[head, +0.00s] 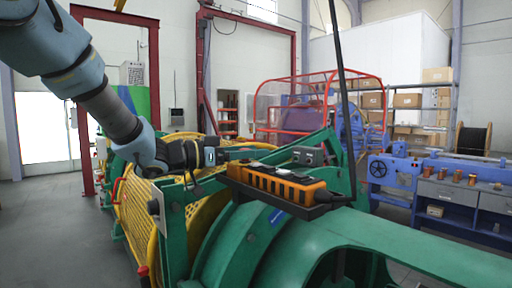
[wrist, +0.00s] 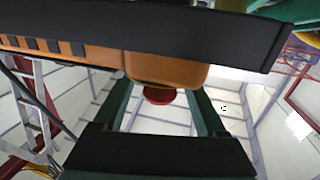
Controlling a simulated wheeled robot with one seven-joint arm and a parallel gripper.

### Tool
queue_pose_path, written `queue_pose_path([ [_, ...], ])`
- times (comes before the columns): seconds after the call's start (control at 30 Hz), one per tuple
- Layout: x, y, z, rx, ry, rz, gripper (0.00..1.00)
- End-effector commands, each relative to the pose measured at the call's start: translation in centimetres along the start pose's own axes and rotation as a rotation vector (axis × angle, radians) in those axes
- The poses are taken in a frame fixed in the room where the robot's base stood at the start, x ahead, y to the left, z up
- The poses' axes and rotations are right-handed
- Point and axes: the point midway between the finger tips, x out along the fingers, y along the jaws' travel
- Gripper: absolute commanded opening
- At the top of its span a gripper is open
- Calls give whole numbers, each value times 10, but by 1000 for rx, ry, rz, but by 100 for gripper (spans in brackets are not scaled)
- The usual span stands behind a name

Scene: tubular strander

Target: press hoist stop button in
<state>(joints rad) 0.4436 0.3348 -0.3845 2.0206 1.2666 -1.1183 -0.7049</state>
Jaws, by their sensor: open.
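The orange hoist pendant (head: 275,186) lies in a black holder (head: 312,212) on top of the green machine frame. Its orange end also shows in the wrist view (wrist: 165,68). The round red stop button (wrist: 160,95) sticks out from that end. My gripper (head: 242,153) is at the pendant's left end in the head view. In the wrist view its two fingers stand apart on either side of the red button, with nothing held between them. Whether a finger touches the button or pendant cannot be told.
Yellow mesh guards (head: 140,212) and green frame plates lie below my arm. Open floor shows at the left.

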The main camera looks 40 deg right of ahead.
Motion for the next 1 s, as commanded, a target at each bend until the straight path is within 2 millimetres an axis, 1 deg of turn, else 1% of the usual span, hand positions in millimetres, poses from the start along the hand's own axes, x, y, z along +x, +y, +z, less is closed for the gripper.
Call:
queue_pose_path([
  [0.03,6,0,-1,-2,1,2,74],
  [0.1,10,0,-1,-1,1,1,74],
  [0.2,14,0,0,0,0,0,74],
  [0.47,15,0,0,0,0,-1,74],
  [1.0,14,0,0,0,0,-1,13],
])
